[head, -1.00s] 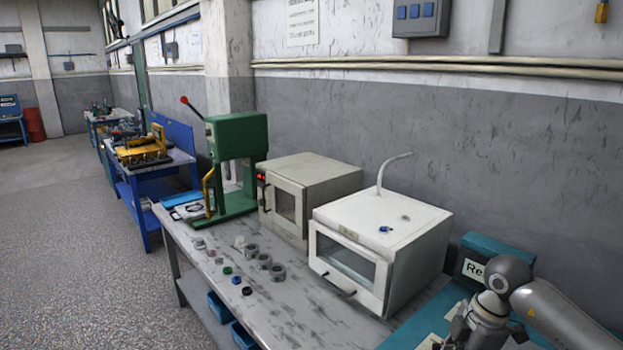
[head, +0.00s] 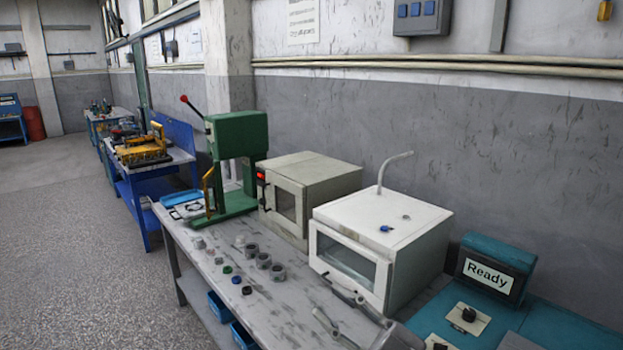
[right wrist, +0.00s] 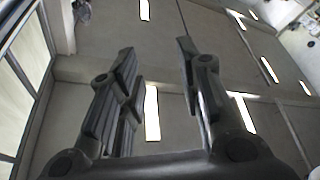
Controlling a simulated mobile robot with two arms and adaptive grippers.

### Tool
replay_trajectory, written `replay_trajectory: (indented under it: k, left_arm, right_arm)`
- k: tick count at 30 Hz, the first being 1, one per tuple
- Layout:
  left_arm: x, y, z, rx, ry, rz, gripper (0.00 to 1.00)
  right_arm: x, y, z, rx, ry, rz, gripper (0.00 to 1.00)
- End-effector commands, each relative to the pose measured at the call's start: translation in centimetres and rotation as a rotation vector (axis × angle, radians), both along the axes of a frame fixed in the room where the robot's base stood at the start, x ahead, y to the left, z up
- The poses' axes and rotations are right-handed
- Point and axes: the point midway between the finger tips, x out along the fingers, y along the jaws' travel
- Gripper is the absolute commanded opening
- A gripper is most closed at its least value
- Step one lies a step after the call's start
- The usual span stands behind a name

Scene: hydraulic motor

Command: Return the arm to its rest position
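My left gripper is not in view.
A white oven (head: 385,225) and a beige oven (head: 310,190) stand on the bench (head: 250,315), beside a green press (head: 235,150). Several small rings and caps lie in front. A teal panel with a "Ready" screen (head: 488,275) is at right.

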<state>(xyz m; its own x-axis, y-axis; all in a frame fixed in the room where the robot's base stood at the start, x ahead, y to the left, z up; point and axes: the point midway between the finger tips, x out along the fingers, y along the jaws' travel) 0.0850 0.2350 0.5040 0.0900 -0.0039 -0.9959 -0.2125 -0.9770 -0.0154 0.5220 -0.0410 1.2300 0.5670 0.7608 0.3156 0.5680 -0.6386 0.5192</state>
Motion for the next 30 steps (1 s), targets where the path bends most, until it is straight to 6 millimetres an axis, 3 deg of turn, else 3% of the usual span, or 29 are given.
replay_trajectory:
  k: [4,7,11,14,17,21,24,30]
  left_arm:
    - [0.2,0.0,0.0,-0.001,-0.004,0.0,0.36]
    - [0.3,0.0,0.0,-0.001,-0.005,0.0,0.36]
    - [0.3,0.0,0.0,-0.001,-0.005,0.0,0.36]
    - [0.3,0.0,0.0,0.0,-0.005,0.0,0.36]
    - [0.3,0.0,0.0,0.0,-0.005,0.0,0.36]
    - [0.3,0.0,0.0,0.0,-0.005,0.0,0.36]
    - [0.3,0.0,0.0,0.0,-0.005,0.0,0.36]
    - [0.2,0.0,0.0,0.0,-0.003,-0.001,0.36]
  right_arm:
    - [1.4,-4.5,-0.2,0.171,0.09,-0.267,0.33]
    - [1.9,-8.0,-2.1,0.236,0.193,-0.452,0.33]
    - [1.4,-12.3,-6.6,0.259,0.381,-0.678,0.33]
    - [-0.2,-15.0,-11.1,0.232,0.56,-0.825,0.33]
    - [-3.1,-17.0,-16.0,0.171,0.763,-0.938,0.33]
    - [-8.8,-18.2,-22.3,0.039,1.058,-1.022,0.33]
    - [-13.2,-18.2,-25.6,-0.064,1.24,-1.028,0.33]
    - [-21.1,-17.2,-29.2,-0.245,1.524,-0.962,0.33]
